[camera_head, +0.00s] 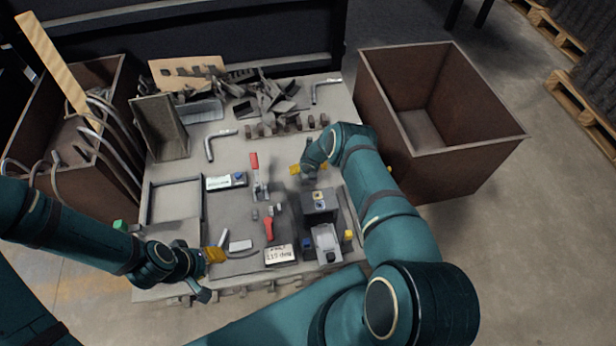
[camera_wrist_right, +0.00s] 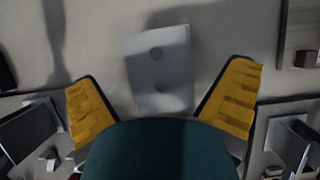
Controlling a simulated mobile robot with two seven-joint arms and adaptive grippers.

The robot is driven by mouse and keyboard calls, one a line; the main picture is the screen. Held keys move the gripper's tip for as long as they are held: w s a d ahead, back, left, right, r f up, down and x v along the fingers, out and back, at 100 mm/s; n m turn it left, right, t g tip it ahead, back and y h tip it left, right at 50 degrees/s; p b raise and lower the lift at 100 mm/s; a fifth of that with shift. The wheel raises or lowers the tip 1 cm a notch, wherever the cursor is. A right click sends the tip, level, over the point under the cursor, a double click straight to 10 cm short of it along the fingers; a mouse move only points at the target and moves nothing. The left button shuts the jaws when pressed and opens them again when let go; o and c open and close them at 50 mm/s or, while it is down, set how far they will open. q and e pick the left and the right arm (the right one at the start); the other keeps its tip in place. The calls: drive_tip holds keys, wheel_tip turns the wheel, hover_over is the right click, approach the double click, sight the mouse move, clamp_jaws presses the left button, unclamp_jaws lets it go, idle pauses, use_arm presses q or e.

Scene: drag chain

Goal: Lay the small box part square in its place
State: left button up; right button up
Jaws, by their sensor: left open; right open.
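A flat grey rectangular block (camera_wrist_right: 158,68) with two round dark spots lies in the right wrist view, slightly tilted. I take it to be the small box part. My right gripper (camera_wrist_right: 163,82) is open, with one yellow finger on each side of the block and gaps between. In the head view the right gripper (camera_head: 300,171) is over the table's middle, largely hidden by my right arm, and I cannot pick out the block there. My left gripper (camera_head: 213,266) is open near the table's front edge, left of a small pale block (camera_head: 240,245). The part's place cannot be told for sure.
On the table (camera_head: 225,150) stand a dark fixture (camera_head: 320,206), red-handled clamps (camera_head: 268,229), an empty square frame (camera_head: 176,203) and a heap of dark chain pieces (camera_head: 268,98). Brown bins stand at right (camera_head: 445,160) and left (camera_head: 28,128). Hex keys lie on the tabletop.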

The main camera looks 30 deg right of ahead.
drive_tip(key=shift+w+f, duration=0.2)
drive_tip(key=shift+f, duration=0.3)
drive_tip(key=c, duration=1.4)
